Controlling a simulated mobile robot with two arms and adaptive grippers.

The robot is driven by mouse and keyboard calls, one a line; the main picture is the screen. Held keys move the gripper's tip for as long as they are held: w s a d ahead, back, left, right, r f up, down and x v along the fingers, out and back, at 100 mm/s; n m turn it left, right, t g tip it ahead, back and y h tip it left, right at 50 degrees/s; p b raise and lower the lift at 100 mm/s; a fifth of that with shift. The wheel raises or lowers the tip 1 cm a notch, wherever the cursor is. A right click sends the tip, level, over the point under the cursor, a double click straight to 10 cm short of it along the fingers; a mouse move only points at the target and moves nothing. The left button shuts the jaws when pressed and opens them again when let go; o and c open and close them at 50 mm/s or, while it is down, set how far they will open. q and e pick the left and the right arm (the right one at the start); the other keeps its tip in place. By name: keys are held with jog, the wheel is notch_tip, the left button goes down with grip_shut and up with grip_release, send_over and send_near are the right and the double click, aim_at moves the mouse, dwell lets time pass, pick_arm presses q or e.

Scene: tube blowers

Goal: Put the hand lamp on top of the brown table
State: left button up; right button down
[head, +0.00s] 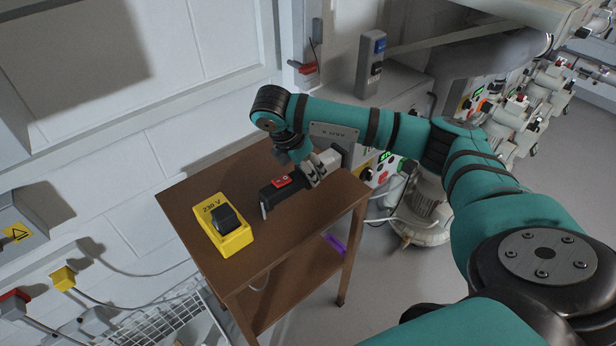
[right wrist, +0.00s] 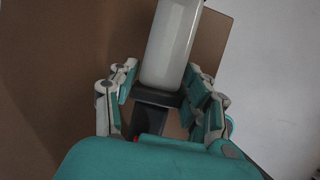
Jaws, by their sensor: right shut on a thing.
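The hand lamp (head: 271,197) has a black handle with a red switch and a pale, whitish lamp body. It lies lengthwise over the top of the brown table (head: 203,184). My right gripper (head: 315,172) is shut on the lamp near the middle, with the fingers on both sides. In the right wrist view, the white lamp body (right wrist: 172,45) and its dark collar sit between the fingers of the gripper (right wrist: 161,78), above the brown tabletop (right wrist: 50,70). I cannot tell whether the lamp touches the table. My left gripper is not in view.
A yellow 230 V box (head: 238,241) with a black plug stands on the table, left of the lamp. The front part of the tabletop is clear. A purple item (head: 336,244) lies on the lower shelf. Grey machines stand behind and to the right. A white wall is on the left.

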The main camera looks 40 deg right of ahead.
aim_at(299, 173)
notch_tip(299, 173, down, 3)
jog(key=shift+f+p, duration=0.2)
jog(key=shift+p, duration=0.1)
jog(key=c, duration=0.6)
grip_release()
jog(key=v, duration=0.6)
jog(key=shift+a+r+b, duration=0.25)
jog(key=shift+r+b, duration=0.05)
jog(key=shift+b, duration=0.05)
jog(key=p+v, duration=0.1)
jog(key=v, duration=0.4)
jog(key=shift+r, duration=0.2)
